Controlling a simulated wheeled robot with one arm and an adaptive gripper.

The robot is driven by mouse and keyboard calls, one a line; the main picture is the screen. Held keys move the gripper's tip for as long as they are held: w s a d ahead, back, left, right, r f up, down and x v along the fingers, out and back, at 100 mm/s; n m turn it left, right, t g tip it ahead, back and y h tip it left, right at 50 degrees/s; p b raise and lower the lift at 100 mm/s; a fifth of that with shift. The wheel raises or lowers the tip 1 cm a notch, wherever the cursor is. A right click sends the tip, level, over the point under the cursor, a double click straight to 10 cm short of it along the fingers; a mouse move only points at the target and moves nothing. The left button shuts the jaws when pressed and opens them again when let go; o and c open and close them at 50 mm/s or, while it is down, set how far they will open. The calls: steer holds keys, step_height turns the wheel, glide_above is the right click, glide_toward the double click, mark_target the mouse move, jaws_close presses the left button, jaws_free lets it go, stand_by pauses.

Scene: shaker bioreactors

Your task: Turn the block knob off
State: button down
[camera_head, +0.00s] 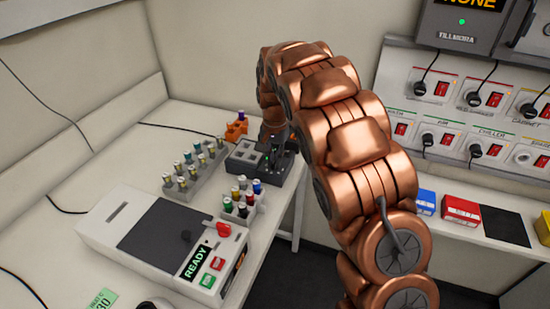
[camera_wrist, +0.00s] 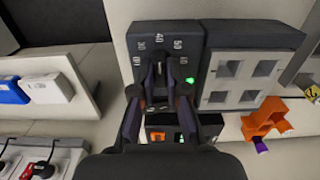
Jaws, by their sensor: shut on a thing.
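The dark block heater shows in the wrist view, with a control panel (camera_wrist: 192,34) beside a grey block with square wells (camera_wrist: 250,80). Printed numbers, among them 30, 40 and 50, ring its knob (camera_wrist: 161,69). My gripper (camera_wrist: 161,76) is over the panel, its two dark fingers shut on the block knob, which they partly hide. A green light (camera_wrist: 190,80) glows right of the fingers. In the head view the block heater (camera_head: 246,157) stands at the table's far end, with my gripper (camera_head: 279,145) at its right side, small and partly hidden by my arm.
An orange holder (camera_head: 236,130) stands behind the block heater. Vial racks (camera_head: 194,168) (camera_head: 241,206) stand left and in front. A white instrument marked READY (camera_head: 163,240) is nearer. A wall panel with red switches and plugs (camera_head: 440,86) is at right.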

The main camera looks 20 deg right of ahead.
steer(key=shift+f+n+b, duration=0.1)
steer(key=shift+n+b, duration=0.2)
steer(key=shift+b, duration=0.05)
steer(key=n+b, duration=0.3)
steer(key=b, duration=0.1)
steer(key=shift+f, duration=0.1)
steer(key=n+b, duration=0.3)
steer(key=n, duration=0.2)
steer(key=shift+b, duration=0.35)
steer(key=n+b, duration=0.2)
steer(key=n, duration=0.2)
steer(key=shift+r, duration=0.2)
steer(key=n+b, duration=0.1)
steer(key=n, duration=0.4)
steer(key=shift+n, duration=0.3)
steer(key=c, duration=1.2)
jaws_free()
steer(key=shift+r, duration=0.1)
